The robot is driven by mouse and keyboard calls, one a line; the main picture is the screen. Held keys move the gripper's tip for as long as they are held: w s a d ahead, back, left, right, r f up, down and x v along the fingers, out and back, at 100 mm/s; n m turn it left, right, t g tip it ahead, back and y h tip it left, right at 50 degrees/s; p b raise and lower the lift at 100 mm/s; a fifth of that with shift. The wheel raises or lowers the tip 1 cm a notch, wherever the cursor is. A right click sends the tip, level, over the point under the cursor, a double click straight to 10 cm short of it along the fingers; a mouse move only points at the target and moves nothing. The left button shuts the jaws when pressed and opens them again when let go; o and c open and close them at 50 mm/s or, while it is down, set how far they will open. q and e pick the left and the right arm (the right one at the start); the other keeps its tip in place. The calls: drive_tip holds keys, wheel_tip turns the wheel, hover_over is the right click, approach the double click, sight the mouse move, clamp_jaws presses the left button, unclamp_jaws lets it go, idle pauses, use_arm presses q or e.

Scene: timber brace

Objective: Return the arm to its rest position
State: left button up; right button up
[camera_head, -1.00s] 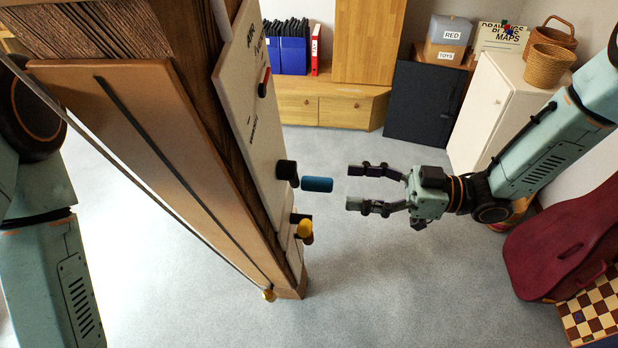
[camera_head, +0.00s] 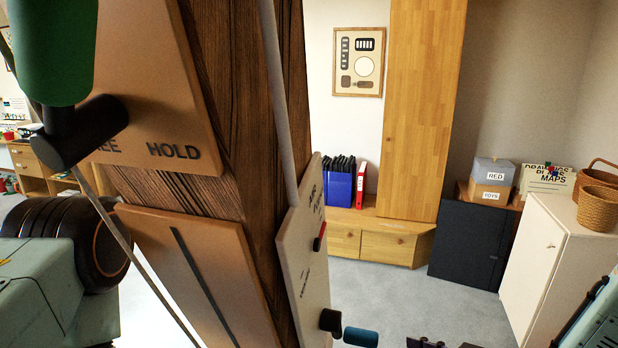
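A dark timber post (camera_head: 225,110) fills the left centre. Its left-hand face carries a panel (camera_head: 150,75) lettered HOLD, with other lettering partly hidden. A lever with a green grip (camera_head: 52,45) and black base stands in front of that panel. The pale side panel (camera_head: 303,255) has a red-tipped knob (camera_head: 320,238) and a blue handle (camera_head: 360,337) on a black mount. Only a dark finger part of my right gripper (camera_head: 425,343) shows at the bottom edge, apart from the blue handle. My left arm shows at lower left; its gripper is out of view.
A wooden cabinet (camera_head: 375,240) with blue and red binders stands behind. A black panel (camera_head: 480,243), white cabinet (camera_head: 545,260), boxes (camera_head: 490,180) and baskets (camera_head: 598,205) are at right. Grey floor (camera_head: 425,300) is clear between post and cabinets.

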drive_tip(key=s+d+f+m+g+h+b, duration=0.1)
drive_tip(key=s+f+m+g+h+b, duration=0.15)
drive_tip(key=s+f, duration=0.4)
drive_tip(key=s+d+f+m+g+h+b, duration=0.1)
drive_tip(key=s+f+m+h+b, duration=0.2)
drive_tip(key=f, duration=0.7)
drive_tip(key=s+d+f+m+g+h+b, duration=0.1)
drive_tip(key=s+f+g+h+b, duration=0.1)
drive_tip(key=s+f, duration=0.5)
drive_tip(key=s+d+f+m+g+h+b, duration=0.1)
drive_tip(key=s+f+g+h+b, duration=0.2)
drive_tip(key=s+f+b, duration=0.4)
drive_tip(key=s+g, duration=0.1)
drive_tip(key=s, duration=0.5)
drive_tip(key=shift+s+d+f, duration=0.3)
drive_tip(key=shift+s, duration=0.1)
drive_tip(key=shift+c, duration=0.4)
